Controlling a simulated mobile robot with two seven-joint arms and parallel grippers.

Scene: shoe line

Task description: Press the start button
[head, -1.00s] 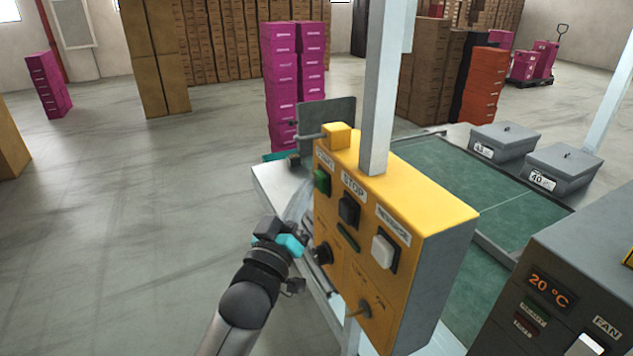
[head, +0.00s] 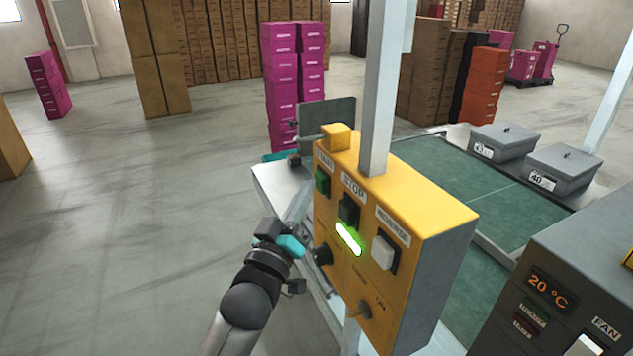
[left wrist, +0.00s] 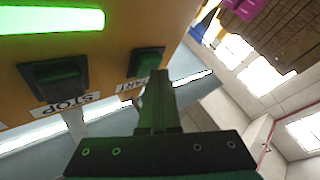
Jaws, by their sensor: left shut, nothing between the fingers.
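The yellow control box (head: 395,205) stands on a post at the centre of the head view. Its green start button (head: 322,182) is at the upper left of the panel, and it also shows in the left wrist view (left wrist: 147,62). The dark stop button (head: 348,209) is beside it, and below that a green indicator lamp (head: 349,238) glows brightly. My left gripper (left wrist: 157,80) is shut and empty, its fingertips close to the start button's label. I cannot tell whether they touch the panel. In the head view its fingertips are largely hidden.
A white button (head: 383,252), a black knob (head: 322,254) and a lower switch (head: 358,310) share the panel. A green conveyor belt (head: 465,185) lies behind the box, with grey lidded bins (head: 505,140) beyond. A grey oven-like unit (head: 570,250) stands right.

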